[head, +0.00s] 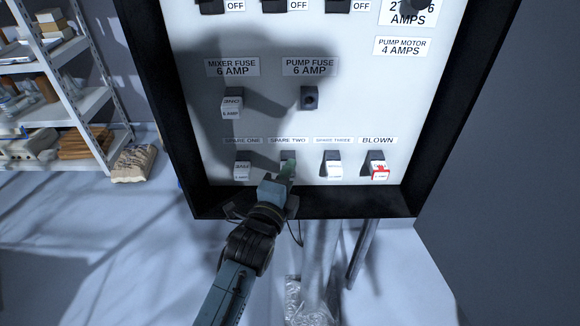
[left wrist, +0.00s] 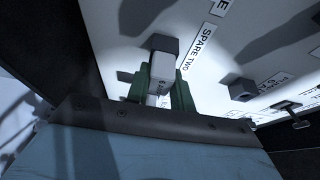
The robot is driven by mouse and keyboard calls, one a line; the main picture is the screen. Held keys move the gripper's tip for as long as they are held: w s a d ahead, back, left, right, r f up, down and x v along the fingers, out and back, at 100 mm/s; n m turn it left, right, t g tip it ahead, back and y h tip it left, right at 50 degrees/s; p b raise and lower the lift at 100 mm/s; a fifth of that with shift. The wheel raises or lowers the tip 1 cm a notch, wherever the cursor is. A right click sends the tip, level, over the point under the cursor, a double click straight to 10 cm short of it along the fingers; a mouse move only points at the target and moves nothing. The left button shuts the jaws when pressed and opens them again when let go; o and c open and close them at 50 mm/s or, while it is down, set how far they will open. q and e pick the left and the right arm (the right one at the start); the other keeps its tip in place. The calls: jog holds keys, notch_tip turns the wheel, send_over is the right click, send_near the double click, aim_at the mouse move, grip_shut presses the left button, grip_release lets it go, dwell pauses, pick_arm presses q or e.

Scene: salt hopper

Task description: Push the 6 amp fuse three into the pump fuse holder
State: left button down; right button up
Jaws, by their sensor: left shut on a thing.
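My left gripper (head: 287,172) reaches up to the lower row of the panel, at the spare two place. In the left wrist view its green fingers (left wrist: 160,92) are shut on a white fuse (left wrist: 160,70), which sits at the dark spare two holder (left wrist: 165,43). I cannot read its number or tell how deep it sits. The pump fuse holder (head: 310,98) is empty, its dark hole showing; it also shows in the left wrist view (left wrist: 243,88). My right gripper is not in view.
A white fuse marked ONE (head: 232,105) sits in the mixer holder. Other fuses sit at spare one (head: 242,171), spare three (head: 333,170) and blown (head: 378,170), the last with red marking. A black frame (head: 330,203) edges the panel. Shelves (head: 80,105) stand left.

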pick_arm(q)
jog(key=shift+s, duration=0.15)
dwell(0.3)
jog(key=shift+s+p, duration=1.4)
jog(key=shift+s, duration=1.2)
